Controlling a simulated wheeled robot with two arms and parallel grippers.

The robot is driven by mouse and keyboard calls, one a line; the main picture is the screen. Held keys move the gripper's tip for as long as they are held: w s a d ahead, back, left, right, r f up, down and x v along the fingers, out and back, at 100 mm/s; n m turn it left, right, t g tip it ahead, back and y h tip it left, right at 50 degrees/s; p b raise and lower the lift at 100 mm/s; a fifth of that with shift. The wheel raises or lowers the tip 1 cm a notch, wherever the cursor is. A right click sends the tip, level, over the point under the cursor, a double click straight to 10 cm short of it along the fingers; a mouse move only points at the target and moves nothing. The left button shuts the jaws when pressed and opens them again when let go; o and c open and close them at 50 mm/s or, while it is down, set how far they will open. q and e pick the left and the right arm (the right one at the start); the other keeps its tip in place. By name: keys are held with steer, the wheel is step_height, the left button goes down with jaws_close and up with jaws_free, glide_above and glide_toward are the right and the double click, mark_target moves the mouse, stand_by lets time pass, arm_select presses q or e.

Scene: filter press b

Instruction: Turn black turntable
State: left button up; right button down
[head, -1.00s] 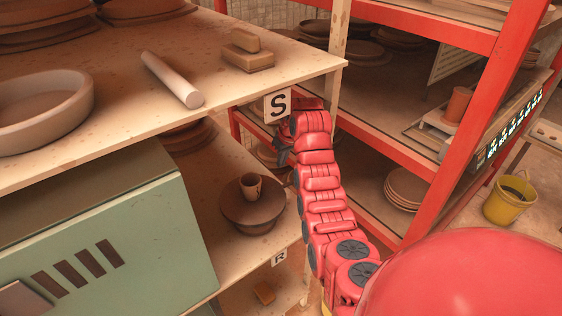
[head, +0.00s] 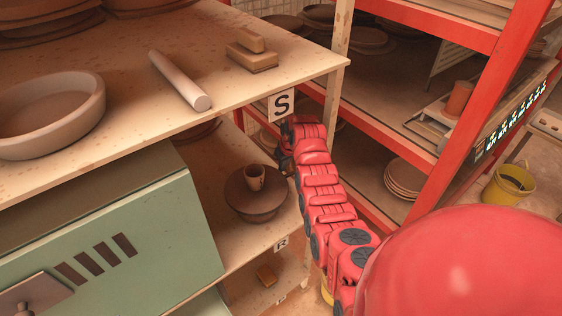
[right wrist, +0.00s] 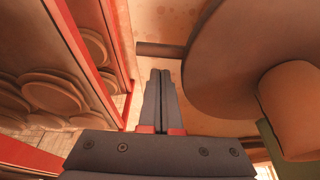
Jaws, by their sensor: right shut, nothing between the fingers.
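A dark brown round turntable (head: 243,204) stands on the middle shelf under the worktop, with a small tan cup (head: 255,178) on it. My right gripper (head: 284,164) is just beyond the turntable's upper right side in the head view, partly hidden by my own arm. In the right wrist view the closed fingers (right wrist: 160,76) are empty, just left of the turntable's rim (right wrist: 205,85), with a small gap in the picture. The cup also shows there (right wrist: 293,115). I cannot tell whether a finger touches the rim. My left gripper is not in view.
The worktop (head: 235,90) overhangs the shelf and bears a basin (head: 50,135), a roller (head: 180,80) and blocks (head: 250,60). A green cabinet (head: 150,215) stands left of the turntable. Red racks (head: 400,145) with plates are at the right.

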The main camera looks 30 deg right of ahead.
steer(key=shift+s+r+p, duration=0.15)
steer(key=shift+s+p, duration=0.2)
steer(key=shift+s, duration=0.2)
steer(key=shift+s+r+p, duration=0.15)
steer(key=shift+s+p, duration=0.15)
steer(key=shift+s, duration=0.2)
steer(key=shift+f, duration=0.1)
